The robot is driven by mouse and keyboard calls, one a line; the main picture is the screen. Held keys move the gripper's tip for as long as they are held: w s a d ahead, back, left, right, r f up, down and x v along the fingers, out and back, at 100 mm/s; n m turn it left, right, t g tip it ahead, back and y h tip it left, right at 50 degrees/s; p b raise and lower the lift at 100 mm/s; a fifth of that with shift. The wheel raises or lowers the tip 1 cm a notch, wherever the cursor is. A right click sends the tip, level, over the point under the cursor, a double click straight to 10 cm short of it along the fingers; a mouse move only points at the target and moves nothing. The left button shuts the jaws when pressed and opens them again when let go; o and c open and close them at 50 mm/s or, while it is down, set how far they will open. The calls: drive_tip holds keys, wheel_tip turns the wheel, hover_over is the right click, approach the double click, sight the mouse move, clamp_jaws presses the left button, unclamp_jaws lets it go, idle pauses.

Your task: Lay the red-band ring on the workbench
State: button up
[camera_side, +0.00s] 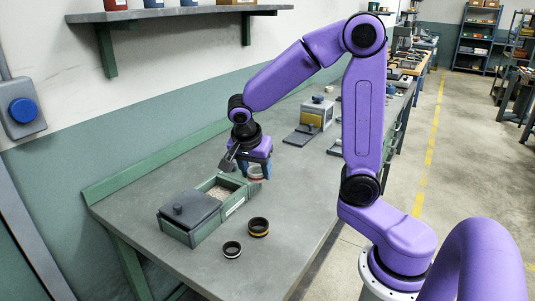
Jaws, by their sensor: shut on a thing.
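The red-band ring (255,173) is between the fingers of my gripper (254,172), which is shut on it. It is at the right end of a green box, and the fingers partly hide it. I cannot tell whether the ring touches the box or the bench. The grey workbench (285,235) lies below, with bare top to the right and front of my gripper.
The green box (236,206) has an open compartment of pale grit and a grey knobbed lid (190,208). A yellow-band ring (258,227) and a white-band ring (232,249) lie in front. A grey machine (318,112) stands farther back.

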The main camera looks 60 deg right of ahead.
drive_tip(key=s+d+f+m+g, duration=0.1)
drive_tip(key=s+d+m+g, duration=0.1)
drive_tip(key=s+d+m, duration=0.35)
drive_tip(key=s+d+f+m+g, duration=0.1)
drive_tip(key=s+d+f+m, duration=0.15)
drive_tip(key=s, duration=0.65)
hover_over(292, 198)
drive_tip(key=a, duration=0.2)
drive_tip(key=f, duration=0.8)
drive_tip(key=shift+d+f, duration=0.15)
drive_tip(key=shift+d, duration=0.05)
drive_tip(key=shift+w+d+f, duration=0.15)
drive_tip(key=shift+w+f, duration=0.15)
drive_tip(key=shift+f, duration=1.55)
drive_tip(key=shift+f, duration=0.1)
drive_tip(key=o, duration=1.2)
